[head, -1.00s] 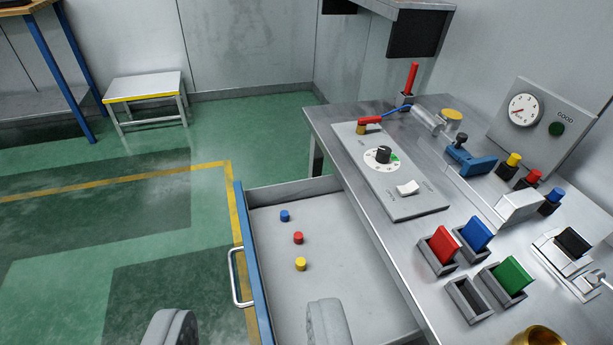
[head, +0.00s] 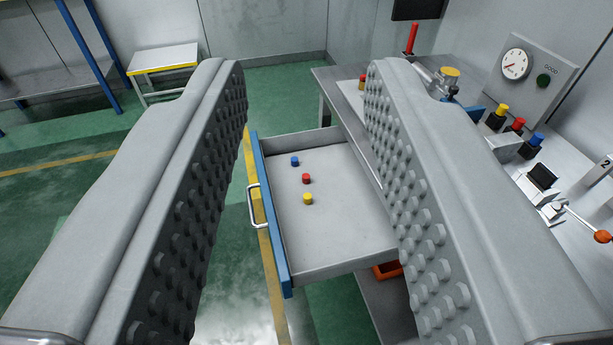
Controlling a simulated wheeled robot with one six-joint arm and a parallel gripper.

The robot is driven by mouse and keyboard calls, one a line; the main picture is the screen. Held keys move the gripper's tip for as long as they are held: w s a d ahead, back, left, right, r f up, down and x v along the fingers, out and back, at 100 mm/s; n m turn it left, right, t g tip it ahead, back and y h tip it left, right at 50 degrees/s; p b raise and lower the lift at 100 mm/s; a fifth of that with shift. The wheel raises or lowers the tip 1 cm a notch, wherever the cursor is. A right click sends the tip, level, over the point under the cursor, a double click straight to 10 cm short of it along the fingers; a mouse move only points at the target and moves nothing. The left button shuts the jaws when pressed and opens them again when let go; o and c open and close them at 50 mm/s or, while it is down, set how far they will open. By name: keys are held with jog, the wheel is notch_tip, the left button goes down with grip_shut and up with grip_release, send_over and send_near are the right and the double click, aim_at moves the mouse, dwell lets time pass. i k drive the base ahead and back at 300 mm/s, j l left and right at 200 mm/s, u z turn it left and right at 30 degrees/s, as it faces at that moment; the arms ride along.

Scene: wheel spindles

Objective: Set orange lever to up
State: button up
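The orange lever (head: 602,236) shows at the right edge of the head view. It has a round orange knob on a thin metal rod, which slants down and right from a small metal mount on the bench. My gripper (head: 305,78) is open, with its two grey studded fingers wide apart and nothing between them. The gripper is left of the lever and apart from it. The right finger hides much of the bench top.
An open drawer (head: 337,252) with blue, red and yellow pegs lies beyond and below the fingers. The bench (head: 340,84) carries a gauge panel (head: 522,66), colored buttons, a black switch (head: 541,177) and a red upright handle (head: 411,38). Open floor lies left.

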aim_at(600, 236)
jog(key=z, duration=1.4)
